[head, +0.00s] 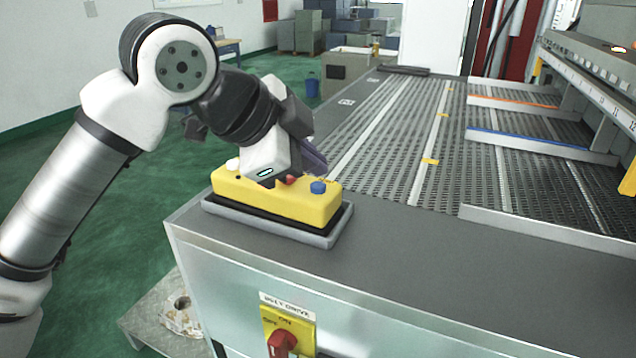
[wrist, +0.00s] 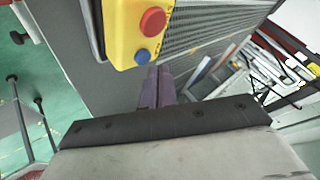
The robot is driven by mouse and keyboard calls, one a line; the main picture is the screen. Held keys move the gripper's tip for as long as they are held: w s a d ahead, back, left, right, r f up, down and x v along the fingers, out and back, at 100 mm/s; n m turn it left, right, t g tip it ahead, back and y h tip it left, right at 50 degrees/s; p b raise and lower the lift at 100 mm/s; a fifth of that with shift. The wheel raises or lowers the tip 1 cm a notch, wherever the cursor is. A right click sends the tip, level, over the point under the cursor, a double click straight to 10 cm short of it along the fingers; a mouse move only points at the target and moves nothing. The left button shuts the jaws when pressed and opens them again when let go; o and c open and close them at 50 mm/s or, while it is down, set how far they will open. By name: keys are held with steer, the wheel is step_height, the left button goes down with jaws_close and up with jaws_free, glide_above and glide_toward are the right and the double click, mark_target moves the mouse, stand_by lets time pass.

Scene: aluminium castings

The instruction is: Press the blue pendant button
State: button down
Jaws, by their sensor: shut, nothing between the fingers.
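The yellow pendant (head: 270,204) lies in a grey tray (head: 322,240) on the near left corner of the machine table. Its blue button (head: 318,187) is at the right end and uncovered. The red button (head: 288,180) beside it is partly hidden by my wrist, and a white button (head: 233,163) is at the left end. My gripper (head: 317,160) has purple fingers, mostly hidden behind my wrist. In the wrist view the shut fingertips (wrist: 158,72) appear just below the blue button (wrist: 143,56), with the red button (wrist: 152,21) above. I cannot tell whether they touch.
The perforated machine bed (head: 400,140) with slanted rails stretches behind and right of the pendant. A red rotary switch (head: 282,343) on a yellow plate is on the table's front.

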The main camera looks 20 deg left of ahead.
steer(key=shift+f+b, duration=0.45)
steer(key=shift+f+b, duration=0.4)
steer(key=shift+b, duration=0.05)
stand_by(0.5)
steer(key=shift+r, duration=0.1)
stand_by(0.3)
steer(key=shift+r+p, duration=0.5)
steer(key=shift+r, duration=0.3)
step_height(320, 180, up, 5)
steer(key=p, duration=0.3)
stand_by(0.8)
